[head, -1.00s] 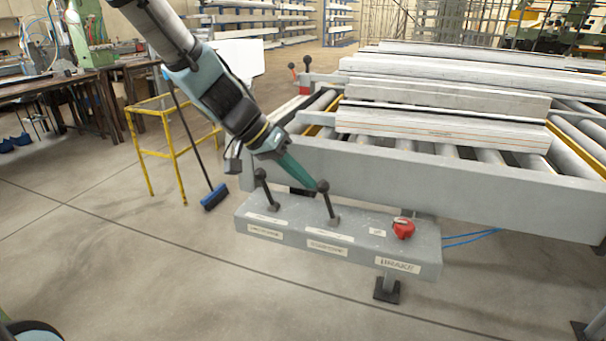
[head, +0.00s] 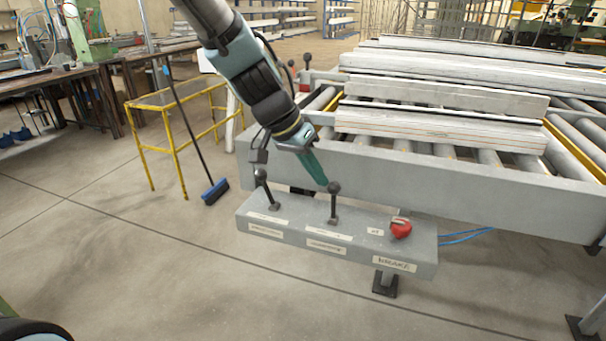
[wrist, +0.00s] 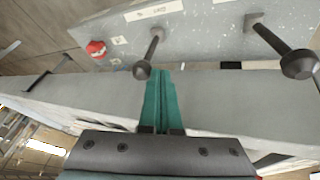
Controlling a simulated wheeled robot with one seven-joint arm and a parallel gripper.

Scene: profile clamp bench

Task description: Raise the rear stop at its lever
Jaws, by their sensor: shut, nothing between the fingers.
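A grey control box (head: 290,232) carries two black levers with round knobs. The middle lever (head: 333,203) stands about upright; the left lever (head: 266,190) leans left. Both also show in the wrist view, the middle one (wrist: 152,50) just ahead of my fingers and the left one (wrist: 275,42) to the right. My gripper (head: 323,183) is shut and empty, its green fingertips at the left side of the middle lever's knob, touching or nearly so. The wrist view shows the closed fingertips (wrist: 161,73) close to that knob. The lever labels are too blurred to read, and I cannot make out the rear stop.
A red knob (head: 401,230) sits on the box's right end above a label reading "BRAKE". The roller table (head: 420,185) with long profiles stands behind the box. A yellow frame (head: 175,140) and blue broom (head: 215,192) stand left. The floor in front is clear.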

